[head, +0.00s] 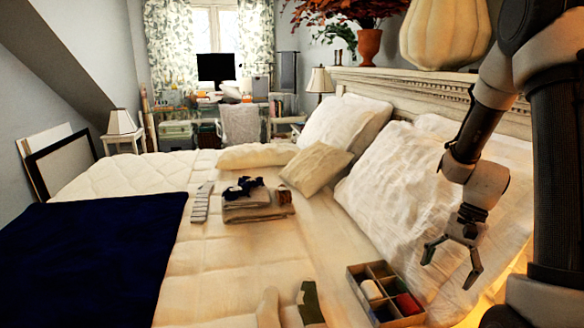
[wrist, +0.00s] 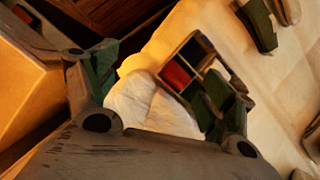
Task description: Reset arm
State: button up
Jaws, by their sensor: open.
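My gripper (head: 452,262) hangs from my arm at the right side of the bed. Its jaws are open and empty, above and to the right of a divided wooden box. In the wrist view the two fingers of my gripper (wrist: 165,90) are spread, with a white pillow (wrist: 145,100) and the box behind them. The wooden box (head: 358,285) lies on the bed and has several compartments, with a red item (head: 407,303) and a pale item (head: 371,289) inside. The box also shows in the wrist view (wrist: 193,48), partly covered by a finger.
White pillows (head: 392,185) lean at the headboard (head: 425,92). Folded clothes (head: 258,205) and a remote-like pale strip (head: 202,203) lie mid-bed. A dark blue blanket (head: 90,255) covers the left. Socks (head: 268,308) lie at the front.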

jog(key=s+a+r+n+t+h, duration=0.1)
jog(key=s+r+n, duration=0.4)
jog(key=r, duration=0.6)
jog(key=s+a+r+n+t+h, duration=0.2)
jog(key=s+r+n+t, duration=0.3)
jog(key=s+r, duration=0.3)
notch_tip(320, 180, up, 4)
jog(key=shift+f+t+h, duration=0.1)
jog(key=shift+t+h, duration=0.3)
jog(key=shift+h, duration=0.1)
jog(key=shift+s, duration=0.1)
